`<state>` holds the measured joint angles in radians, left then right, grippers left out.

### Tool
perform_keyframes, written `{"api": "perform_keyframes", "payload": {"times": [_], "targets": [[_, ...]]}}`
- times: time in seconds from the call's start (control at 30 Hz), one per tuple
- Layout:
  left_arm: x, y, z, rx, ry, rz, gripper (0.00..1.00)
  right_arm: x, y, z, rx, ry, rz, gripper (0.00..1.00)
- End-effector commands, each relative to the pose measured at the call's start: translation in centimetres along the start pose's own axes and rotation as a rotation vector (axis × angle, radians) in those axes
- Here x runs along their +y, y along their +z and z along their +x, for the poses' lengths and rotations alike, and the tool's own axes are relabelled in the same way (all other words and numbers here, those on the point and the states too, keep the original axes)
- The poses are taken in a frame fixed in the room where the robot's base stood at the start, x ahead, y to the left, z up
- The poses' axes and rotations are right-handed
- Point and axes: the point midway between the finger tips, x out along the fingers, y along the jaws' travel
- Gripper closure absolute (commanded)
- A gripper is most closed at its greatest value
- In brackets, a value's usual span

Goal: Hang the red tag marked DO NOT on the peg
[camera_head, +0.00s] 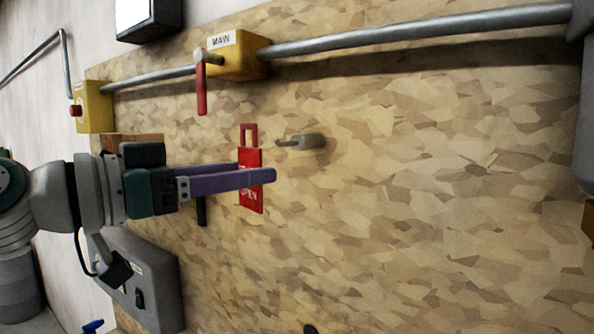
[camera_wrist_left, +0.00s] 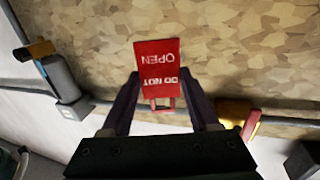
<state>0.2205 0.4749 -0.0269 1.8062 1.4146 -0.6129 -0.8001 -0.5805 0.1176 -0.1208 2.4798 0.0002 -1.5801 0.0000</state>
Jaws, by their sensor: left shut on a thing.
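The red tag (camera_head: 250,197) is a flat plate with white lettering and an open rectangular loop at its top. It hangs upright in the head view, loop up. In the left wrist view the tag (camera_wrist_left: 158,62) reads DO NOT OPEN upside down. My left gripper (camera_head: 268,174) is shut on the tag, its purple fingers crossing the plate and hiding part of the lettering. The peg (camera_head: 303,142) is a short grey stub with a thin hooked tip on the board, just right of the tag's loop. Loop and peg look apart. My right gripper is not in view.
The chipboard panel (camera_head: 420,200) carries a grey pipe (camera_head: 420,32), a yellow MAIN box (camera_head: 238,55) with a red lever (camera_head: 201,90), and a yellow box with a red button (camera_head: 92,107). A grey switch box (camera_head: 140,280) is lower left. The board right of the peg is clear.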

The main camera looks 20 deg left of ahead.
Motion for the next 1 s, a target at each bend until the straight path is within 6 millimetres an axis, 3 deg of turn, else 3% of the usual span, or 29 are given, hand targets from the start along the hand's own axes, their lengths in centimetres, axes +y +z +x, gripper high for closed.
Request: {"api": "perform_keyframes", "payload": {"times": [0.83, 1.0], "targets": [[-1.4, 0.5, 5.5, 0.001, 0.001, -0.001, 1.00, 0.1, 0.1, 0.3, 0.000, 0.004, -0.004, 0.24], [-1.6, 1.1, 6.0, 0.001, 0.002, 0.001, 1.00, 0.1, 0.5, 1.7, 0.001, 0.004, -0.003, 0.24]]}}
